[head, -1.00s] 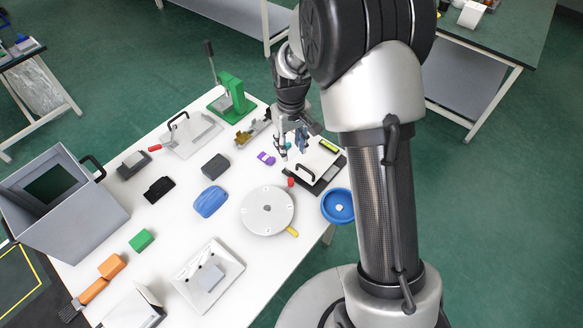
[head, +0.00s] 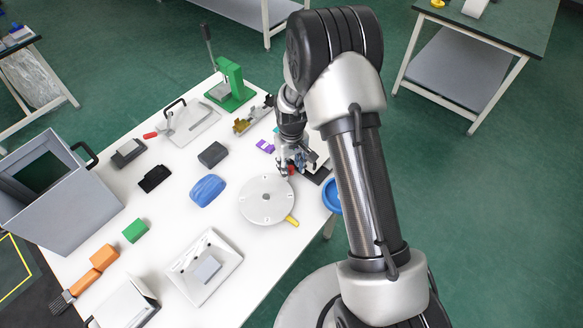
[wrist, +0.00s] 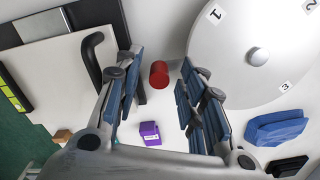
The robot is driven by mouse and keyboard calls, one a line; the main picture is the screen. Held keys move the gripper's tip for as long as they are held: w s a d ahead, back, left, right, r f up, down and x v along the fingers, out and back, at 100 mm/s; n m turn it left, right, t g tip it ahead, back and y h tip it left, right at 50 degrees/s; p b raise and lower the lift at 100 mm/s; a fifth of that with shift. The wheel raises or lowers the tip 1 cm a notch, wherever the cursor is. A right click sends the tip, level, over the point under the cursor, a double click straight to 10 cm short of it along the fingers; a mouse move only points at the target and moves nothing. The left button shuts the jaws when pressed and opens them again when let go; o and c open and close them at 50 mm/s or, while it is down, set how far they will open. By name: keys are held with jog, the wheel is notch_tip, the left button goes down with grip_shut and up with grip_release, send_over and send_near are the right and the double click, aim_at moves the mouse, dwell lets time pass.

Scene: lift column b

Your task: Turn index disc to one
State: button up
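The index disc (head: 252,207) is a pale round plate with a central hub, lying on the white table. In the wrist view its face (wrist: 240,55) shows the numbers 1, 2 and 3 near the rim. A yellow pointer (head: 292,221) sticks out at its lower right edge in the head view. A red peg (wrist: 158,75) stands by the disc's rim; whether it is fixed to the disc is unclear. My gripper (wrist: 160,62) is open, its blue-padded fingers apart on either side of the red peg, with gaps showing. In the head view my gripper (head: 290,168) partly hides the peg.
A plate with a black handle (wrist: 90,60) lies close beside my gripper. A blue round dish (head: 332,196) sits right of the disc, partly behind my arm.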

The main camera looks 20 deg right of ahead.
jog(key=shift+f, duration=0.1)
jog(key=shift+c, duration=0.3)
grip_shut()
dwell(0.4)
